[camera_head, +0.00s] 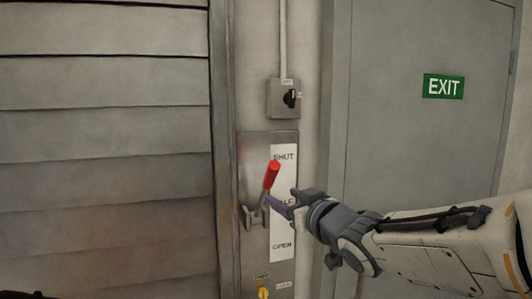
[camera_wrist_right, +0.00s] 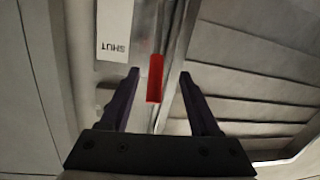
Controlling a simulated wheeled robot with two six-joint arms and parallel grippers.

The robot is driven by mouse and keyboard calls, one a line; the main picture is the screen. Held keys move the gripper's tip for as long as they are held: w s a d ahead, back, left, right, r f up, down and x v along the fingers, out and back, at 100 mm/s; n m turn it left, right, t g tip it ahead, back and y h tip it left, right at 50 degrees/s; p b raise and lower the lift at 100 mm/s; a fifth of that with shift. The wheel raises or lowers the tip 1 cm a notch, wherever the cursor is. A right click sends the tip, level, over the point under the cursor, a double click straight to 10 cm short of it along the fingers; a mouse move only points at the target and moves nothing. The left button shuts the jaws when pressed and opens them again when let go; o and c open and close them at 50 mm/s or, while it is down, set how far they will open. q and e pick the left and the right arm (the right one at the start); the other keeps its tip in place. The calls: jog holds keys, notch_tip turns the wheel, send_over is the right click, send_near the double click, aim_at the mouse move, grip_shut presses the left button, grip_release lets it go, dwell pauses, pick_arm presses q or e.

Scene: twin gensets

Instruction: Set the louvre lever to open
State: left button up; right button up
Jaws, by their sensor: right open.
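The louvre lever has a red handle (camera_head: 271,174) and a grey shank on a metal plate (camera_head: 250,150). It points up and tilts right, its tip a little below the SHUT mark on the white label strip (camera_head: 284,232). The strip reads SHUT at the top and OPEN at the bottom; the middle word is partly covered. My right gripper (camera_head: 284,200) is open, just below and right of the handle. In the right wrist view the red handle (camera_wrist_right: 155,80) shows between the spread fingers (camera_wrist_right: 159,76); contact cannot be told. My left gripper is out of view.
A grey switch box (camera_head: 283,98) with a black knob is above the plate. A yellow knob (camera_head: 263,292) is at the plate's lower end. Louvre slats (camera_head: 100,130) fill the left. A grey door (camera_head: 410,140) with a green EXIT sign (camera_head: 443,86) is at right.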

aim_at(275, 177)
jog(key=r, duration=0.1)
jog(key=w+r+y, duration=0.1)
jog(key=r, duration=0.1)
jog(key=shift+t, duration=0.3)
jog(key=p+x, duration=0.4)
jog(key=x, duration=0.5)
jog(key=shift+r, duration=0.1)
jog(key=shift+w+a+p, duration=0.25)
jog(key=shift+w+p, duration=0.1)
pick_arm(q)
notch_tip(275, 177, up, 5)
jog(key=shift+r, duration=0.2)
pick_arm(e)
grip_shut()
